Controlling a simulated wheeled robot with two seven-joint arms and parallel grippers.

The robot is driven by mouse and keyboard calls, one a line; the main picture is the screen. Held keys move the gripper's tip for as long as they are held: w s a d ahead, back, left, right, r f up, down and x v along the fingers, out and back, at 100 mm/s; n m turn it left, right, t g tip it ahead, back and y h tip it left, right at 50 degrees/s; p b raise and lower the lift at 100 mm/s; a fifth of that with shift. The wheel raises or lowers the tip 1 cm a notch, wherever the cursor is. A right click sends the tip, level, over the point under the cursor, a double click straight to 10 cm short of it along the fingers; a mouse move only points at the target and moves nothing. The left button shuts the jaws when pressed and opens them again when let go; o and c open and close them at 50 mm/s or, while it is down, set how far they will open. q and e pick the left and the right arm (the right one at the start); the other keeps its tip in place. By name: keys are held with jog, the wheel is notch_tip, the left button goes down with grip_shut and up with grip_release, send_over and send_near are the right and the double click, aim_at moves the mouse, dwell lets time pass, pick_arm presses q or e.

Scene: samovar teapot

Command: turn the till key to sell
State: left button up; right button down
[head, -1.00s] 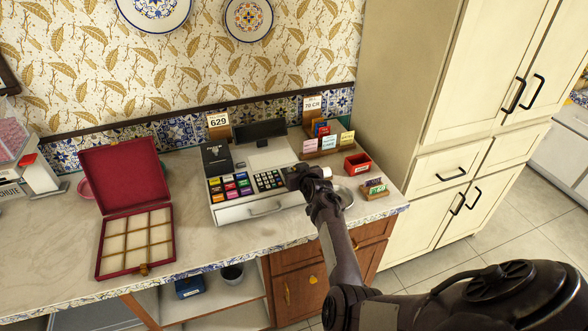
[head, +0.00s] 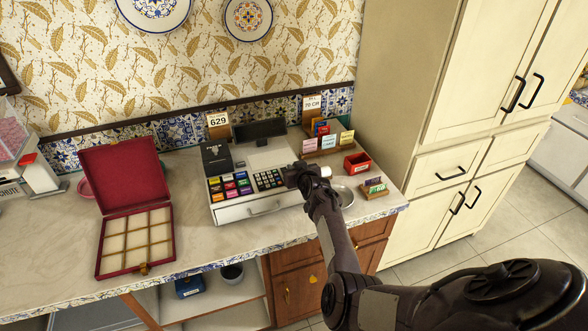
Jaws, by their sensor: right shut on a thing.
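The till (head: 262,207) is a white cash register on the counter, with coloured keys (head: 230,185), a black number pad (head: 268,179) and a dark screen (head: 260,131) at its back. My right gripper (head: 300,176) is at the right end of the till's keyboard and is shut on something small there. The till key is hidden behind the gripper, so I cannot see which way it points. My left gripper is not in view.
An open red box (head: 170,235) with empty compartments stands left of the till. A card holder (head: 328,142), a small red tray (head: 357,163), a metal dish (head: 343,195) and a small card stand (head: 374,188) are on the right. The counter front (head: 215,245) is clear.

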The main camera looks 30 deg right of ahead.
jog(key=shift+a+f+m+h+b, duration=0.15)
jog(key=shift+m+h+b, duration=0.35)
jog(key=shift+m+h, duration=0.5)
jog(key=shift+w+f+m+g+h+b, duration=0.1)
jog(key=shift+m+g+h+b, duration=0.6)
jog(key=shift+g+h, duration=0.15)
jog(key=m+g+h+b, duration=0.3)
jog(key=m+h+b, duration=0.1)
jog(key=b, duration=0.3)
jog(key=shift+m+b, duration=0.3)
jog(key=shift+b, duration=0.1)
jog(key=shift+m+g+h+b, duration=0.25)
jog(key=shift+m+g+b, duration=0.15)
jog(key=shift+g+b, duration=0.25)
jog(key=shift+r, duration=0.2)
jog(key=c, duration=1.6)
grip_release()
jog(key=shift+o, duration=0.2)
jog(key=shift+r, duration=0.1)
